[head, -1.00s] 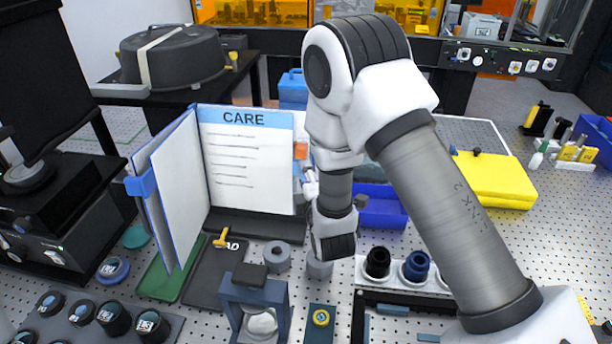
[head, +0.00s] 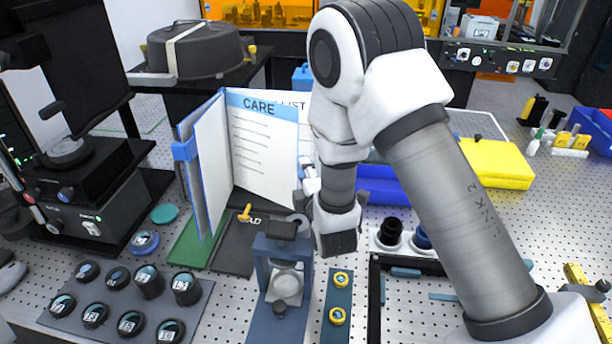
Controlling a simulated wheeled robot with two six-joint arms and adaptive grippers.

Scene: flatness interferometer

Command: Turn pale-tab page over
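An open binder with a blue cover (head: 186,151) stands upright on the bench. Its page headed "CARE" (head: 262,150) has a blue top band and stands out at an angle, with its free edge toward my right arm. Behind it, part of another page ending in "LIST" (head: 292,102) shows. A pale blue tab (head: 304,160) appears at the CARE page's free edge, beside my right gripper (head: 308,186). My wrist hides most of that gripper, so its grip and any contact with the tab are unclear. My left gripper is not in view.
A green mat (head: 196,243) and a dark pad (head: 232,256) lie before the binder. A blue clamp-like stand (head: 266,268) is close below my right wrist. A lens tray (head: 62,334) is front left; a blue bin (head: 380,190) is behind my arm.

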